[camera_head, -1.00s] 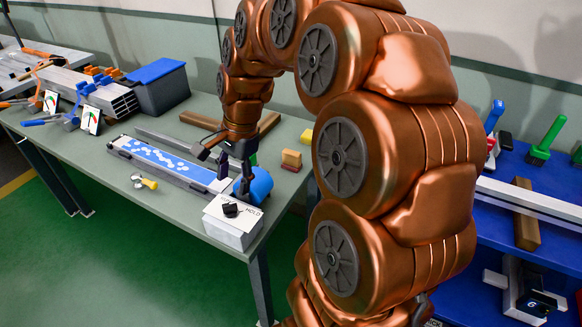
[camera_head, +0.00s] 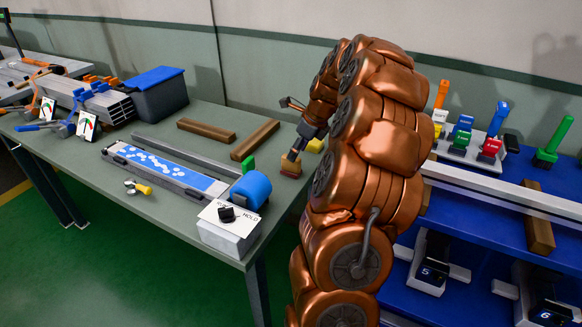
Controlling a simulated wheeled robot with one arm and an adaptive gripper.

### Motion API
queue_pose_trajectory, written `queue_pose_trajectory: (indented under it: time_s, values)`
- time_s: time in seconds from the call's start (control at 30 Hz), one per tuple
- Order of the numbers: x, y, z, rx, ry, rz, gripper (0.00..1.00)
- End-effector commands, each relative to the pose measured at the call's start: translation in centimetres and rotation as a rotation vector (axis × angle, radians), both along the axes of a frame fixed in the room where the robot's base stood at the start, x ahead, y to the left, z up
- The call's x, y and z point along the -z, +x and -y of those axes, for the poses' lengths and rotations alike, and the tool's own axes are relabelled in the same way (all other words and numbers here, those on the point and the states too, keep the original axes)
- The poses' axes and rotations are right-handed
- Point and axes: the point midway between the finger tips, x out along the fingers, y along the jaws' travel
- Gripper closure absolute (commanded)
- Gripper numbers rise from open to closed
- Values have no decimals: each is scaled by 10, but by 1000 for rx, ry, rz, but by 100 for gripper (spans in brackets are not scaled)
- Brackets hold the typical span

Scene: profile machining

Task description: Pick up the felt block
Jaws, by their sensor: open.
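A small block (camera_head: 290,170), tan and reddish-brown, which looks like the felt block, stands on the green-grey bench (camera_head: 165,215) near its right end. My gripper (camera_head: 293,155) is right at the top of this block, coming down from the upper right, with its dark fingers partly hiding the block's upper part. The gripper is open. I cannot tell whether the fingers touch the block or lie on both sides of it.
A yellow piece (camera_head: 315,146) lies just behind the block. Left of it are a wooden bar (camera_head: 254,140), a blue roller (camera_head: 251,188) and a white control box (camera_head: 229,229). A blue shelf (camera_head: 480,205) with colored-handled tools stands to the right.

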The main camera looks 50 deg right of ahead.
Motion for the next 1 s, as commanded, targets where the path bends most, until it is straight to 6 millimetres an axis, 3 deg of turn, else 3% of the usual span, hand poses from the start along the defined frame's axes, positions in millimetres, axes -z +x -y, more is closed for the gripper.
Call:
queue_pose_trajectory:
  time_s: [0.17,0.5,0.73,1.0]
  values:
    - [9,6,-1,-1,0,1,46]
    - [46,23,-5,-3,0,-1,46]
    - [48,24,-4,-2,-2,1,46]
    - [48,24,-4,-2,-2,1,74]
